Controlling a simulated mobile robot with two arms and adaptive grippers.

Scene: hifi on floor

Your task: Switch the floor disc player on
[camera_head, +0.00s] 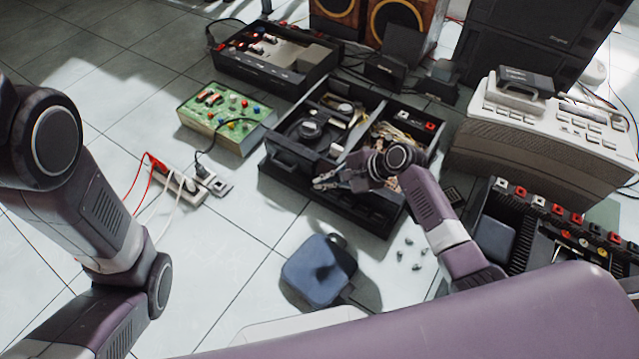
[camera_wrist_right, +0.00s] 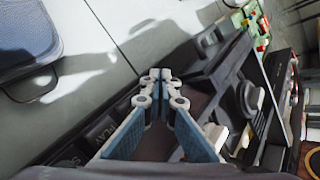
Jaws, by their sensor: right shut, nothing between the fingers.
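The disc player, as best I can tell, is the black open-topped unit (camera_head: 286,158) on the tiled floor, with a round part and loose wiring inside. In the right wrist view its dark body (camera_wrist_right: 205,82) lies beyond and below the fingers, with dark keys; one near the bottom left seems to read PLAY. My right gripper (camera_head: 322,182) is over the unit's near edge, its fingertips together and empty. The fingertips also meet in the wrist view (camera_wrist_right: 160,76); contact with a key cannot be told. The right arm hides part of the unit. My left gripper is out of view.
A blue pouch (camera_head: 312,275) lies on the floor in front. A green board box (camera_head: 222,118) and a power strip (camera_head: 185,186) with cables are left. A beige machine (camera_head: 540,150) and a black connector panel (camera_head: 525,225) are right. Bare tiles lie front left.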

